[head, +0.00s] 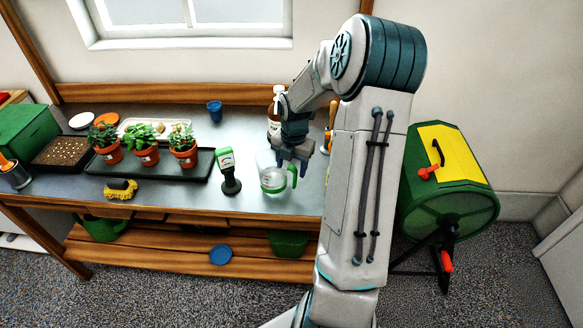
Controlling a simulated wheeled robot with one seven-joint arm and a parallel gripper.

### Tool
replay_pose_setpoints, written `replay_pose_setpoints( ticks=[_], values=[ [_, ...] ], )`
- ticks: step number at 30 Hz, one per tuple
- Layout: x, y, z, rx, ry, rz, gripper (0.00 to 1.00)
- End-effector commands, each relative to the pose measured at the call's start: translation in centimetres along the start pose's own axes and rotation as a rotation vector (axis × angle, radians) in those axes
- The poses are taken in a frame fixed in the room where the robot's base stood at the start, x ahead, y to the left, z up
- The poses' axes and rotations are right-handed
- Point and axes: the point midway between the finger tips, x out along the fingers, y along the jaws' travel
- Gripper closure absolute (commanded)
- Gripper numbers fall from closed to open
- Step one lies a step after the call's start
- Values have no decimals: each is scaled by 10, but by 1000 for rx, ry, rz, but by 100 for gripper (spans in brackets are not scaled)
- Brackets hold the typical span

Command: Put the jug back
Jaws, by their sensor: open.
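A clear jug (268,177) with a green handle and a green band stands upright on the grey bench top (195,200), near its front edge. It seems to hold a little clear content at the bottom. My gripper (293,160) is open and points down just above the jug's handle side, at the upper right of the jug. I cannot tell from this view whether the fingers touch the jug. My arm hides the right end of the bench.
A green tumbler (448,205) stands right.

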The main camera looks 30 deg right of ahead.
Motion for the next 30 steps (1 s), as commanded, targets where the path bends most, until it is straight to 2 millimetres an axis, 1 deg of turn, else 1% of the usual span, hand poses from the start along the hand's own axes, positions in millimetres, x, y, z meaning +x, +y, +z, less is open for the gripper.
replay_pose_setpoints(
  ticks=[1, 6, 12, 15, 20, 23, 26, 30],
  values=[
    [-10, 0, 2, 2, -6, 2, 42],
    [-47, 0, 1, 2, -7, 3, 42],
    [-86, 0, 1, 0, -6, 2, 42],
    [-98, 0, 0, 0, -3, 1, 42],
    [-110, 1, -3, 15, -5, -2, 42],
    [-117, 4, -17, 88, -21, -13, 42],
    [-127, 8, -41, 235, -52, -24, 42],
    [-144, 8, -81, 509, -107, -16, 42]
  ],
)
